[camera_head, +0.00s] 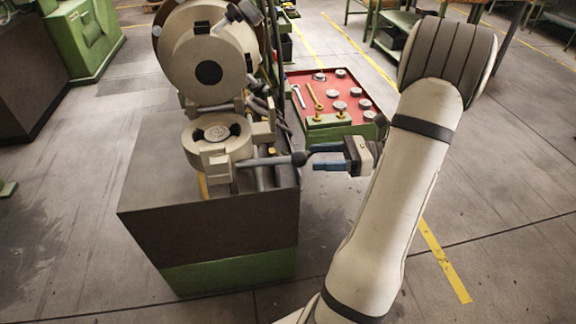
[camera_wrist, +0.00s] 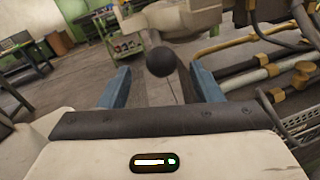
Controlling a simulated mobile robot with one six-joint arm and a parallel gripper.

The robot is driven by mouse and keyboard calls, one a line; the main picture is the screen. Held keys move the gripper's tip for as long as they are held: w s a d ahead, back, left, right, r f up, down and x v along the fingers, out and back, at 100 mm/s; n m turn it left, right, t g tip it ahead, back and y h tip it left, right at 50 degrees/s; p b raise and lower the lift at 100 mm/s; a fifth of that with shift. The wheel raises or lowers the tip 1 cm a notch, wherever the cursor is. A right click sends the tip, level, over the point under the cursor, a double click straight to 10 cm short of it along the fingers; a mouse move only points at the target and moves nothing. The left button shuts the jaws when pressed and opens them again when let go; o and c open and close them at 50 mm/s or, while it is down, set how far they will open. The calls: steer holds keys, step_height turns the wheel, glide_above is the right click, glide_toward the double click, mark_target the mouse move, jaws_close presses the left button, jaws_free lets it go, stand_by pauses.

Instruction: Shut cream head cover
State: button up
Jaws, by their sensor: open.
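A cream round head part (camera_head: 212,158) with a dark-centred opening sits low on the front of the machine. A grey lever (camera_head: 265,161) runs right from it to a black ball knob (camera_head: 299,158). Behind and above stands a larger cream disc (camera_head: 190,72) with a black centre. I cannot tell for certain which cream part is the cover. My gripper (camera_head: 318,158) is open, its blue fingers pointing left at the knob. In the wrist view the black knob (camera_wrist: 160,62) lies between and slightly beyond the blue fingertips, with no contact visible.
The machine's dark-topped, green-based cabinet (camera_head: 215,240) stands below the head. A red tray (camera_head: 331,76) with tools and round metal parts is behind my gripper. Pipes (camera_wrist: 255,72) run close on the right in the wrist view. Floor at front left is clear.

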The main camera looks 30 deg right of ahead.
mark_target(291, 157)
steer(key=shift+x, duration=3.75)
steer(key=shift+w+f, duration=0.1)
steer(key=shift+w, duration=0.05)
steer(key=shift+c, duration=0.3)
